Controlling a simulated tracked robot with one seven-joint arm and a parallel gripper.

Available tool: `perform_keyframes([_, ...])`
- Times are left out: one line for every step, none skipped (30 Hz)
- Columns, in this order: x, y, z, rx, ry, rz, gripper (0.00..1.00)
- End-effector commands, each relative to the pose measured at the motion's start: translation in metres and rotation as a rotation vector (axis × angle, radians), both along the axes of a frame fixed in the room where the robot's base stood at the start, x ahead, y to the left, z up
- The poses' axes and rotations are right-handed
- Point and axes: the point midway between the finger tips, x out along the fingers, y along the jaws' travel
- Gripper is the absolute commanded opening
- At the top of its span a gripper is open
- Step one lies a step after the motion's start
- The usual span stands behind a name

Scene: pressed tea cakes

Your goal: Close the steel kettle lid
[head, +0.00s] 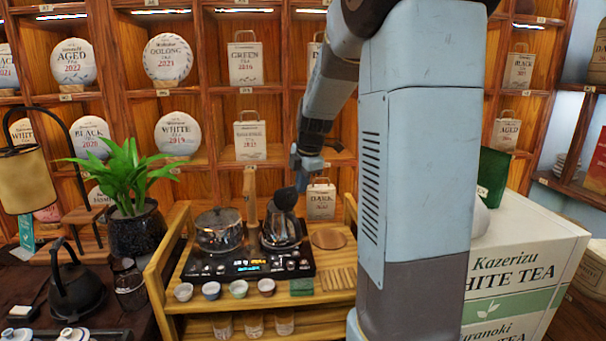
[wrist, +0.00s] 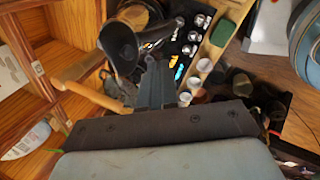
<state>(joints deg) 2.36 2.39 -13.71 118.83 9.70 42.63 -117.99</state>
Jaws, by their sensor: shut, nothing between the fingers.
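The steel kettle (head: 280,232) stands on the right side of the black hot plate. Its dark lid (head: 286,199) is raised and tilted above the body, so the kettle looks open. The lid also shows large in the wrist view (wrist: 118,48), at the upper left beside my fingers. My gripper (head: 302,182) is shut and empty, close to the lid on its right in the head view. In the wrist view my gripper (wrist: 155,80) points toward the stove. I cannot tell whether the fingers touch the lid.
A glass pot (head: 218,232) stands left of the kettle. An upright wooden handle (head: 250,195) rises between them. Several small cups (head: 238,288) line the front of the wooden stand. A potted plant (head: 136,220) is at left, and white boxes (head: 520,270) are at right.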

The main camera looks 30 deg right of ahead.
Motion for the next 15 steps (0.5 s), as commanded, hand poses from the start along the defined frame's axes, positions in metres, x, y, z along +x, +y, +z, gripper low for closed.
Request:
perform_keyframes([0.002, 0.0, -0.01, 0.001, 0.004, -0.001, 0.0])
perform_keyframes([0.004, 0.0, -0.015, 0.0, 0.004, -0.001, 0.0])
perform_keyframes([0.006, 0.001, -0.022, 0.001, 0.005, -0.001, 0.0])
perform_keyframes([0.008, 0.001, -0.027, 0.001, 0.004, 0.0, 0.0])
perform_keyframes([0.009, 0.001, -0.032, 0.001, 0.004, 0.0, 0.0])
perform_keyframes([0.011, 0.001, -0.039, 0.001, 0.005, -0.001, 0.0])
perform_keyframes([0.015, 0.002, -0.04, 0.0, 0.002, 0.0, 0.0])
perform_keyframes([0.02, 0.002, -0.039, 0.0, 0.001, 0.001, 0.0])
perform_keyframes([0.026, 0.003, -0.04, -0.001, 0.001, 0.002, 0.0])
perform_keyframes([0.03, 0.003, -0.041, -0.001, 0.001, 0.002, 0.0])
perform_keyframes([0.033, 0.004, -0.041, -0.001, 0.001, 0.002, 0.0])
perform_keyframes([0.037, 0.004, -0.042, 0.0, 0.001, 0.001, 0.0])
perform_keyframes([0.04, 0.004, -0.042, 0.0, 0.001, 0.001, 0.0])
perform_keyframes([0.042, 0.004, -0.042, 0.0, 0.001, 0.0, 0.0])
perform_keyframes([0.044, 0.004, -0.043, 0.0, 0.001, 0.0, 0.0])
